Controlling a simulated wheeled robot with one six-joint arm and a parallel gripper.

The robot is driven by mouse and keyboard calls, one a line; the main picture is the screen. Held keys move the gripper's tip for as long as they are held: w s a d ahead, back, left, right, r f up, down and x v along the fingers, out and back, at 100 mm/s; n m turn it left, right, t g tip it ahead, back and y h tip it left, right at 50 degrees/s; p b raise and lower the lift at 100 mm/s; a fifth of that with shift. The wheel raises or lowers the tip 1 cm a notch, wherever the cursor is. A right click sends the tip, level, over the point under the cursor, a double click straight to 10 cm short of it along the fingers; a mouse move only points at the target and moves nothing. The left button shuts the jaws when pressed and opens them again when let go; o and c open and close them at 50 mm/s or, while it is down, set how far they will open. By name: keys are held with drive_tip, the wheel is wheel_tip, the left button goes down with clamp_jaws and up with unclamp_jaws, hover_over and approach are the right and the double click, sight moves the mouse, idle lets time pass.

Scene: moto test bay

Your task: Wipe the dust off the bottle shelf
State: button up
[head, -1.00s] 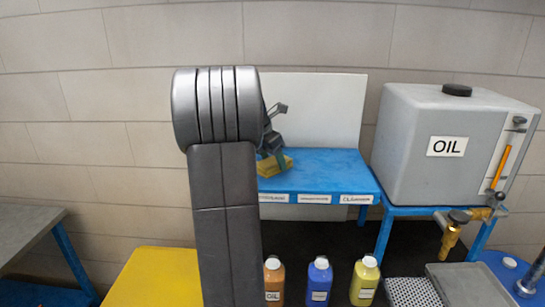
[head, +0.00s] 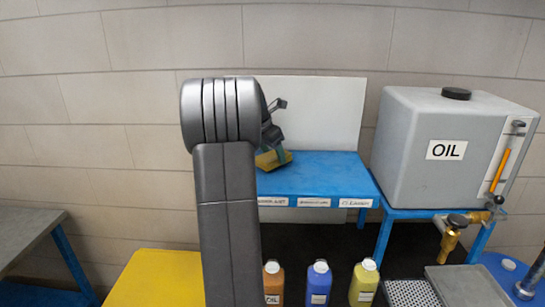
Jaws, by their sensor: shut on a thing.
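The blue bottle shelf (head: 325,174) stands behind the bench, with white labels along its front edge. I cannot make out dust on it at this size. My gripper (head: 271,146) is over the left part of the shelf, partly hidden behind my own arm. It is shut on a yellow sponge (head: 273,160), which is at the shelf top; whether it touches the surface I cannot tell. The shelf's left end is hidden by my arm.
Orange (head: 273,284), blue (head: 318,285) and yellow (head: 364,284) bottles stand in front of the shelf. A grey oil tank (head: 423,140) with a brass tap (head: 451,238) is at the right. A white panel (head: 330,115) rises behind the shelf, whose right part is clear.

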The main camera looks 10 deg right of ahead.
drive_tip(key=shift+r, duration=2.35)
drive_tip(key=shift+r, duration=1.5)
